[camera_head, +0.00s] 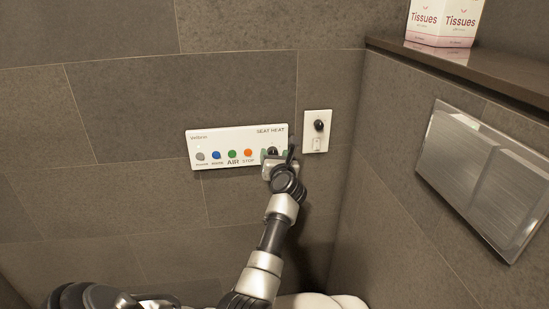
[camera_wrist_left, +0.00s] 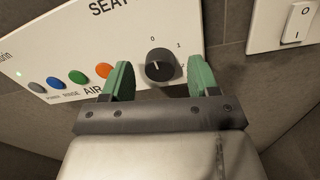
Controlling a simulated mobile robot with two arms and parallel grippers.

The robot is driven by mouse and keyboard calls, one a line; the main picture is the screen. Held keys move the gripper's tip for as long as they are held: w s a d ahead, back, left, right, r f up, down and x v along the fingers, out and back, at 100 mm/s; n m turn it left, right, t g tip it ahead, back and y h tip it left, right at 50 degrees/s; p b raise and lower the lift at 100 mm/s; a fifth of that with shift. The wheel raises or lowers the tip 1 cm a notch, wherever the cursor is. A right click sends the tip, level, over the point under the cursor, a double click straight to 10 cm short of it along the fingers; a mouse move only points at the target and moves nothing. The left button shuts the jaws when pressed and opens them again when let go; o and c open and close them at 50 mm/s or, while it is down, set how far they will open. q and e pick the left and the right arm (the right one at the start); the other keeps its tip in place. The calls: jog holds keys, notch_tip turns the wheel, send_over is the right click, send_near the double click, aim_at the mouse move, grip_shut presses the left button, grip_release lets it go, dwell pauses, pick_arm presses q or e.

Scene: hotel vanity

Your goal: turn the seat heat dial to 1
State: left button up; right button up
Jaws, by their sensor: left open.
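The white control panel (camera_head: 225,140) is mounted on the tiled wall, with "SEAT HEAT" printed at its upper right. The black seat heat dial (camera_wrist_left: 159,65) sits at the panel's right end, with 0 above it, 1 to its upper right and another mark partly hidden at the right. I cannot tell the dial's setting for certain. My left gripper (camera_wrist_left: 159,82) is open, its green fingers on either side of the dial with visible gaps. In the head view the left gripper (camera_head: 274,153) covers part of the dial.
Several coloured buttons (camera_wrist_left: 77,78) sit left of the dial. A white switch plate (camera_head: 317,131) is on the wall to the right. A metal plate (camera_head: 484,178) is on the right wall, below a shelf (camera_head: 480,68) with a tissue box (camera_head: 444,22).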

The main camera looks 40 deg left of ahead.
pick_arm(q)
jog(key=shift+w+a, duration=0.2)
jog(key=shift+a, duration=0.05)
pick_arm(e)
jog(key=shift+w+r, duration=0.1)
jog(key=shift+r, duration=0.05)
pick_arm(q)
jog(key=c, duration=0.9)
